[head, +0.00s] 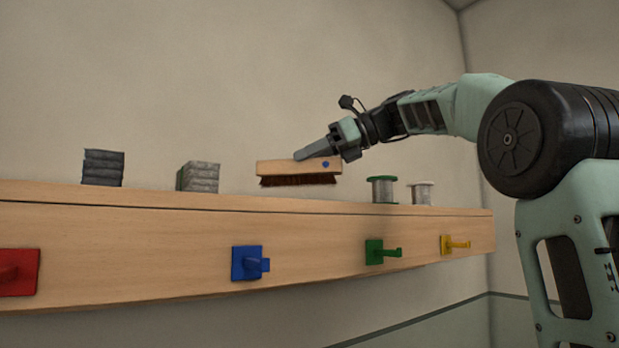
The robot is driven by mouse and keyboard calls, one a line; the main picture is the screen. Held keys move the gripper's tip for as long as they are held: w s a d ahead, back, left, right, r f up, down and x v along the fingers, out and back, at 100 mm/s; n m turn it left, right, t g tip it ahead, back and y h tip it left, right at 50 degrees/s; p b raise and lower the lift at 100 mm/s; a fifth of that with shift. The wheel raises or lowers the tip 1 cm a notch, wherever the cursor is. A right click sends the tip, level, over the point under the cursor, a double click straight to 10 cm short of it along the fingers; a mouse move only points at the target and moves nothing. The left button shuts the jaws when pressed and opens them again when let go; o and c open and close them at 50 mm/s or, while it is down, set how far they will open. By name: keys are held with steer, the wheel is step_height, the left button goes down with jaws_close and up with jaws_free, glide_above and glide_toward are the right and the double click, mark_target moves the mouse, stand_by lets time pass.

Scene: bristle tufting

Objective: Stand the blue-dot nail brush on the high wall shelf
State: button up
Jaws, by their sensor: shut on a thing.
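The blue-dot nail brush (285,168) has a pale wooden block with a blue dot near its right end and dark brown bristles pointing down. My gripper (318,152) comes from the right and is shut on the brush at its right half. The brush is about level, and its bristles show just above the line of the top edge of the high wall shelf (150,228). I cannot tell whether the bristles touch the shelf top, which is hidden from this low view.
On the shelf stand a dark grey stack (103,168), a lighter grey stack (199,177), a green-rimmed spool (383,189) and a smaller spool (422,193). Red (18,272), blue (250,263), green (382,251) and yellow (454,245) hooks stick out from its front.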

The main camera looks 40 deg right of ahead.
mark_target(311, 174)
steer(key=shift+f, duration=1.85)
steer(key=o, duration=1.1)
steer(key=b+v, duration=0.1)
steer(key=v, duration=1.1)
steer(key=shift+s+f+b, duration=0.1)
steer(key=shift+b, duration=0.25)
steer(key=shift+s, duration=0.1)
